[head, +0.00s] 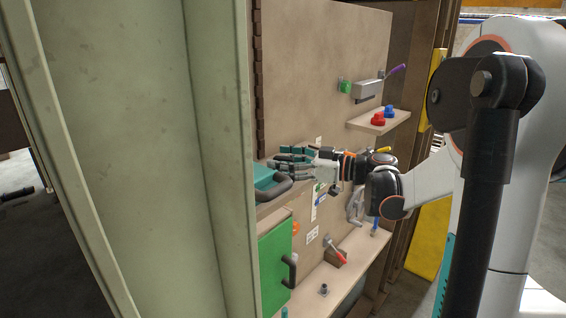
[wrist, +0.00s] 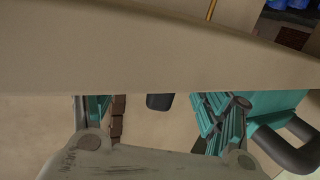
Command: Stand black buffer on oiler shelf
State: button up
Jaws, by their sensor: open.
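My gripper (head: 295,158) is open and empty in front of the upright board, close beside the teal case. In the wrist view its teal fingers (wrist: 160,112) stand wide apart. A small dark block (wrist: 160,101), possibly the black buffer, shows between the fingers, partly hidden by a beige ledge or panel. I cannot tell how far it is from the fingers. A pale shelf (head: 360,122) on the board, perhaps the oiler shelf, carries a red knobbed item (head: 378,119) and a blue one (head: 388,111). No buffer is seen on it.
The teal case (head: 264,176) with a dark handle also shows in the wrist view (wrist: 282,103). A green door (head: 274,265) with a black handle is below. A beige ledge (wrist: 150,50) crosses the wrist view. A large pale green panel (head: 150,150) stands at left.

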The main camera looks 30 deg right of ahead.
jog(key=b+v, duration=0.1)
jog(key=v, duration=1.1)
jog(key=shift+b, duration=0.3)
